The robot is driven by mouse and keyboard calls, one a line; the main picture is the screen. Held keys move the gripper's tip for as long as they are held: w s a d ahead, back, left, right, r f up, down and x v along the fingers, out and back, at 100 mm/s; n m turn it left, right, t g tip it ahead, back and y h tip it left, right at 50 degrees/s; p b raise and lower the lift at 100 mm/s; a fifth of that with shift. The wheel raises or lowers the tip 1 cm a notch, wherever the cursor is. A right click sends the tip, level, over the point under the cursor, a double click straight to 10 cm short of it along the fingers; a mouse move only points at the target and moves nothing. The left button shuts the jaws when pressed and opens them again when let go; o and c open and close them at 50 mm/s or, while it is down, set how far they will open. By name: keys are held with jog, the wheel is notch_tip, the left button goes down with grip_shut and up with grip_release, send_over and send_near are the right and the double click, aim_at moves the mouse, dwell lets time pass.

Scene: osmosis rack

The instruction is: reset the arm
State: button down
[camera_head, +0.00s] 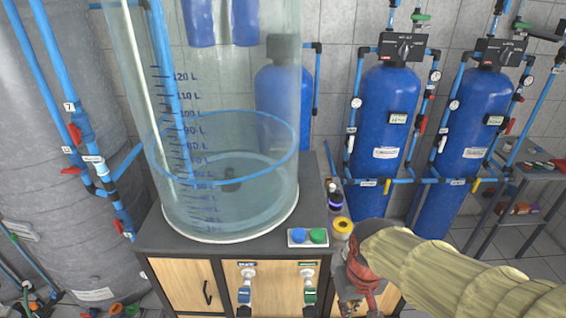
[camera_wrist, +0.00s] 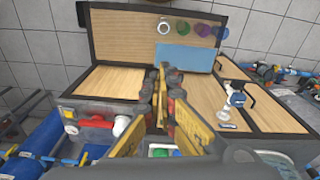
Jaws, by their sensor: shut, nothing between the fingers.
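My gripper (camera_head: 362,275) is reddish and sits at the end of my beige-sleeved arm, at the lower right of the head view. It is beside the right front corner of the dark-topped cabinet, pointing downward. In the wrist view its yellow fingers (camera_wrist: 163,75) come together at their tips in front of wooden panels. The fingers are shut and nothing shows between them. Whether the gripper touches the cabinet cannot be told.
A clear graduated tank (camera_head: 225,200) stands on the wooden cabinet (camera_head: 185,283). Blue and green buttons (camera_head: 308,236), a yellow tape roll (camera_head: 343,226) and small bottles lie near my gripper. Blue filter cylinders (camera_head: 385,130) stand behind, and a grey shelf (camera_head: 520,165) at right.

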jog(key=s+d+r+m+t+b, duration=0.1)
jog(key=s+d+r+t+b, duration=0.3)
jog(key=s+b, duration=0.2)
jog(key=shift+s+m+t+b, duration=0.15)
jog(key=shift+m+t+b, duration=0.2)
jog(key=shift+b, duration=0.3)
jog(key=shift+r, duration=0.1)
dwell(0.3)
